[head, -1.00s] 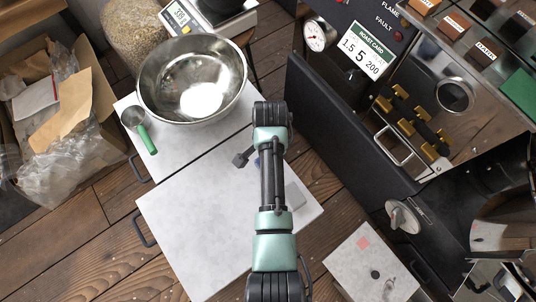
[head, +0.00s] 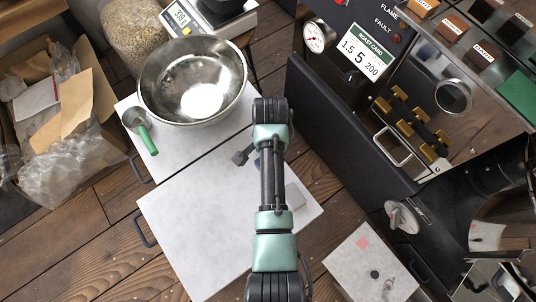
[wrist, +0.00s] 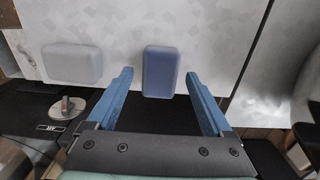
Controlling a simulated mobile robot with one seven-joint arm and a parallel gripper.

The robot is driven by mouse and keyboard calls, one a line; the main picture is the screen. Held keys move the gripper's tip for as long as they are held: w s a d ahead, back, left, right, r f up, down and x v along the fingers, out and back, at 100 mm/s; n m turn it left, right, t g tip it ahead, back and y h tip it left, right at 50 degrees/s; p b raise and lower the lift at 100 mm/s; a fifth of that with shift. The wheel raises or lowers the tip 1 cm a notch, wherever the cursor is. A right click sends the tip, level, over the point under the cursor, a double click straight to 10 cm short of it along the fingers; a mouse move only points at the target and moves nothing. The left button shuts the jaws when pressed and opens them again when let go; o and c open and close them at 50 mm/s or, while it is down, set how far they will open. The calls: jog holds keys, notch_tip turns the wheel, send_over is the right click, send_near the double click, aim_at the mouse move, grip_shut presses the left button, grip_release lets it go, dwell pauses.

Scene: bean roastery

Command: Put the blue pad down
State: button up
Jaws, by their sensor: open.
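The blue pad (wrist: 160,72) lies on the white top (wrist: 220,35), close to its edge, in the wrist view. My gripper (wrist: 159,76) is open, with one blue finger on each side of the pad. A gap shows between each finger and the pad. In the head view my arm covers most of the spot, and only a small dark blue bit shows beside it; I cannot tell if that is the pad.
A grey pad (wrist: 72,63) lies left of the blue pad; it also shows in the head view (head: 297,195). A steel bowl (head: 192,82) and green-handled scoop (head: 141,131) sit on the other white top. The dark roaster (head: 335,125) stands close on the right.

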notch_tip(320, 180, up, 10)
jog(key=p, duration=0.2)
jog(key=shift+r+p, duration=0.25)
jog(key=shift+p, duration=0.1)
jog(key=w+r+n+t, duration=0.3)
jog(key=w+r+t, duration=0.4)
jog(key=w+r, duration=0.45)
jog(key=w+r+n+t, duration=0.2)
jog(key=r+t, duration=0.2)
jog(key=r, duration=0.9)
jog(key=w+r+n+t, duration=0.1)
jog(key=w+r+t, duration=0.3)
jog(key=r, duration=0.9)
jog(key=s+r+n+t, duration=0.2)
jog(key=s+r+t, duration=0.4)
jog(key=r, duration=0.8)
jog(key=s+r+n+t, duration=0.2)
jog(key=s+r+t, duration=0.4)
jog(key=s+r, duration=0.7)
notch_tip(320, 180, up, 2)
jog(key=shift+s+n+t, duration=0.15)
jog(key=shift+n+t, duration=0.15)
jog(key=shift+n, duration=0.1)
